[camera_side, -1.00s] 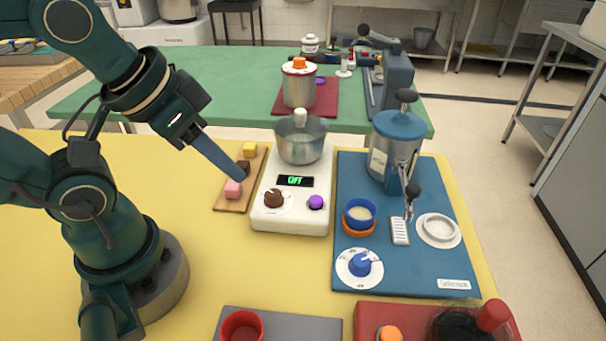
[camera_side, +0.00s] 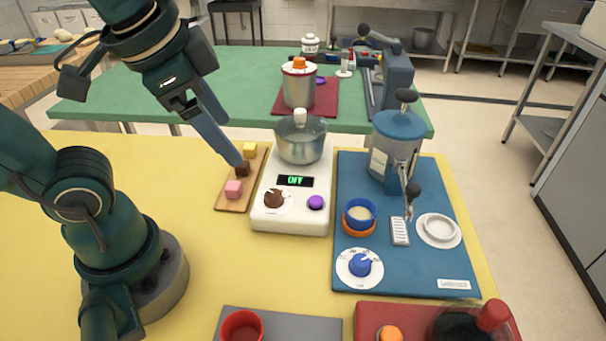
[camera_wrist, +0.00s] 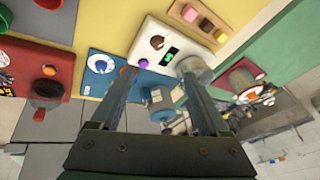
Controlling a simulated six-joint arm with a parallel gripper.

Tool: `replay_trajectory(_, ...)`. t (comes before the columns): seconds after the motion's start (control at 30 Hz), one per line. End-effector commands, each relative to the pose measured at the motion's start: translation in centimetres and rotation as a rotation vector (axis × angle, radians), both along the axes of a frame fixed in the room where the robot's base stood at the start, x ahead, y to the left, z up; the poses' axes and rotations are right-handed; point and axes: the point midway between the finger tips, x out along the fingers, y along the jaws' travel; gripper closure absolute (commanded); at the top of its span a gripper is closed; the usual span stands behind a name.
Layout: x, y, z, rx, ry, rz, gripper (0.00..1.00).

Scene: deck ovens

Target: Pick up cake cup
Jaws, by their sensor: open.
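No cup is marked as the cake cup, and I cannot tell which one it is. A blue cup (camera_side: 360,213) with pale contents sits on an orange ring on the blue mat. A red cup (camera_side: 242,327) stands on a grey mat at the front, cut off by the frame edge. My gripper (camera_side: 238,162) is raised near the wooden board (camera_side: 230,203), well away from both cups. In the wrist view, its two fingers (camera_wrist: 157,75) are apart with nothing held between them.
Pink, brown and yellow cubes lie on the board. A white hot plate (camera_side: 298,222) carries a lidded pot (camera_side: 300,140). A blue-lidded machine (camera_side: 397,140) with a lever and a white dish (camera_side: 439,230) are on the blue mat (camera_side: 430,275). The yellow table is clear left of the board.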

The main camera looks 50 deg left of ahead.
Motion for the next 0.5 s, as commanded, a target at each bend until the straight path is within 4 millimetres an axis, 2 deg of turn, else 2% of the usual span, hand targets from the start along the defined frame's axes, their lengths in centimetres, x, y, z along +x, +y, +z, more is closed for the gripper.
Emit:
replay_trajectory(0.17,1.9,0.5,-0.8,0.301,0.100,-0.361,0.21)
replay_trajectory(0.27,3.8,0.3,-0.9,0.525,0.157,-0.619,0.21)
replay_trajectory(0.4,7.2,-1.3,-0.7,0.894,0.231,-1.009,0.21)
replay_trajectory(0.5,9.2,-3.1,-0.4,1.121,0.266,-1.218,0.21)
